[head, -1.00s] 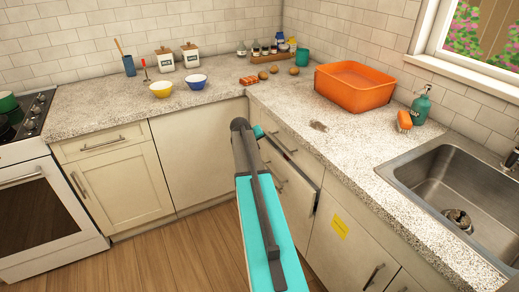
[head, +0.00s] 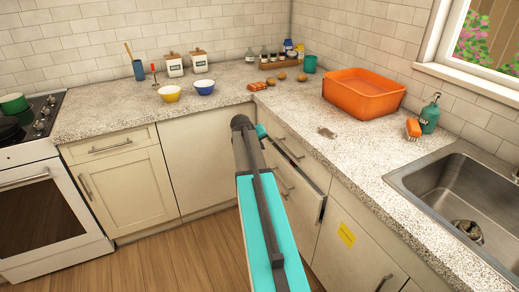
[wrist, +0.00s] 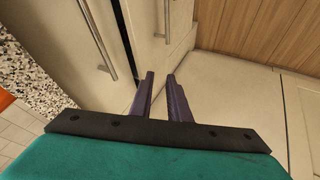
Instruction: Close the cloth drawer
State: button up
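The cloth drawer seems to be the top cream drawer (head: 301,166) under the counter right of the corner. It stands partly open, with a dark gap along its top edge. In the wrist view a drawer front (wrist: 62,45) with a long bar handle fills the upper left. My gripper (wrist: 161,74) shows two dark purple fingers, apart with nothing between them. They point toward the cabinet fronts; whether they touch one is unclear. In the head view my teal arm hides the fingers and part of the drawer fronts.
The speckled counter (head: 345,165) overhangs the drawers. An orange tub (head: 362,100), soap bottle (head: 430,115) and sink (head: 465,205) are at right. Open wooden floor (head: 175,262) lies at left; the stove (head: 45,190) is far left.

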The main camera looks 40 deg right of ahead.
jog(key=s+a+f+n+g+y, duration=0.1)
jog(key=s+a+f+y, duration=0.15)
jog(key=a+f, duration=0.7)
jog(key=s+a+f+n+g+y, duration=0.1)
jog(key=s+a+f, duration=0.2)
jog(key=a+f, duration=0.7)
jog(key=s+a+f+n+g+y, duration=0.1)
jog(key=s+a+f, duration=0.2)
jog(key=a+f, duration=0.7)
jog(key=s+a+f+g, duration=0.1)
jog(key=s+a+f, duration=0.2)
jog(key=s+a, duration=0.5)
jog(key=s+a+f+n+g+y, duration=0.1)
jog(key=s+a+f, duration=0.3)
jog(key=s+a, duration=0.4)
jog(key=s+a+f+n+g+y, duration=0.1)
jog(key=s+a+f+g, duration=0.2)
jog(key=s+a, duration=0.5)
jog(key=s+f, duration=0.1)
jog(key=s, duration=0.4)
jog(key=shift+s+a, duration=0.2)
jog(key=shift+a, duration=0.05)
jog(key=shift+d+y, duration=0.2)
jog(key=shift+y, duration=0.05)
